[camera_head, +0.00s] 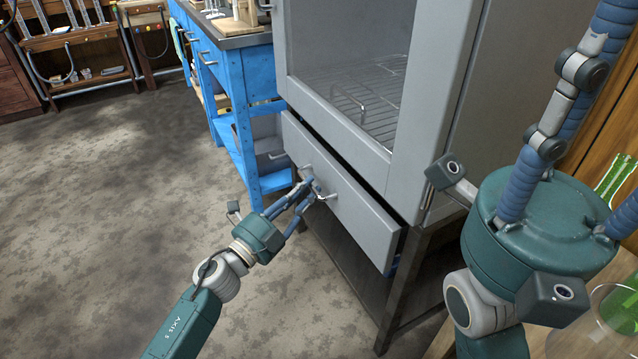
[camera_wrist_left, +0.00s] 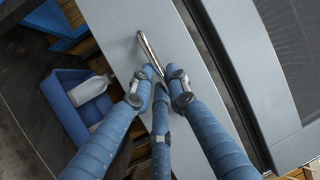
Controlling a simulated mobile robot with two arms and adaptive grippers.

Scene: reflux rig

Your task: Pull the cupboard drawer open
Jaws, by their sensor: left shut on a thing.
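The cupboard drawer (camera_head: 352,205) is the grey front below the cupboard's glass-fronted chamber. It stands a little out from the cupboard, with a dark gap along its top edge in the left wrist view. Its metal bar handle (camera_wrist_left: 149,50) is on the drawer front (camera_wrist_left: 120,20). My left gripper (camera_head: 309,190) is shut on the handle, and its blue fingers (camera_wrist_left: 160,85) partly cover the bar. My right gripper (camera_head: 540,230) is close to the camera at the right, with blue fingers spreading from a teal palm; its fingertips are not clearly seen.
The grey cupboard (camera_head: 468,90) stands on a dark metal frame (camera_head: 405,290). A blue workbench (camera_head: 235,75) is behind it to the left. A blue bin (camera_wrist_left: 62,100) with a white bottle (camera_wrist_left: 90,88) shows below the drawer. The concrete floor (camera_head: 110,190) at left is clear.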

